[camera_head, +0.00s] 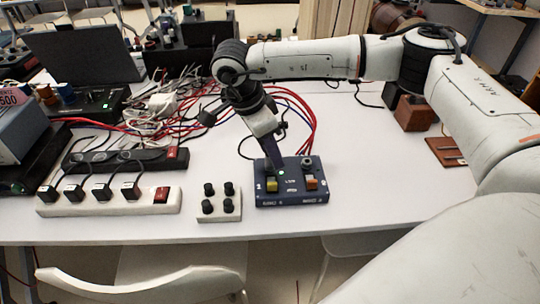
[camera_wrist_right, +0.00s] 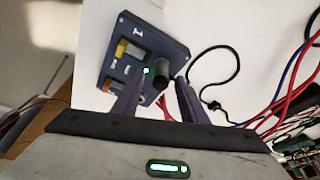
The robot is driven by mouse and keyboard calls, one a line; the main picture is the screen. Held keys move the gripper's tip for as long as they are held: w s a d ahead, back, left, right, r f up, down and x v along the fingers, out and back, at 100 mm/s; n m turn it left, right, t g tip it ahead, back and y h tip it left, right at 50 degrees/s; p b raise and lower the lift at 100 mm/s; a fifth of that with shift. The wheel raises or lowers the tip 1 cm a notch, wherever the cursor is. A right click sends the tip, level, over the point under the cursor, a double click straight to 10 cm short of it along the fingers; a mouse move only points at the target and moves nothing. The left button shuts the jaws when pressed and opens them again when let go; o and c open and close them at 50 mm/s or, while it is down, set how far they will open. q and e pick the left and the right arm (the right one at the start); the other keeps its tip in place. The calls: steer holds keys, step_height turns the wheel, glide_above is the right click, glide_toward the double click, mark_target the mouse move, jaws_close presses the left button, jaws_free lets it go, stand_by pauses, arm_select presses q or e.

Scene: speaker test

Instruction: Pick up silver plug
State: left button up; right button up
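A dark blue switch box (camera_head: 292,195) sits near the table's front edge; it also shows in the right wrist view (camera_wrist_right: 172,50). My right gripper (camera_head: 273,163) points down over the box's left half. In the right wrist view its two fingers (camera_wrist_right: 158,88) are apart, with a dark cylinder (camera_wrist_right: 162,74) standing on the box between their tips. I cannot tell whether the fingers touch it. A grey round fitting (camera_head: 307,163) stands on the box's right half. No plug shows clearly as silver. My left gripper is not in view.
A white power strip (camera_head: 168,208) with black plugs and a white block with black knobs (camera_head: 221,214) lie left of the box. Red and blue cables (camera_head: 310,115) loop behind it. A brown tray (camera_head: 440,150) lies right.

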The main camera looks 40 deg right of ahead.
steer(key=shift+f, duration=0.1)
jaws_close()
step_height(320, 180, up, 10)
steer(key=shift+r, duration=0.1)
stand_by(0.6)
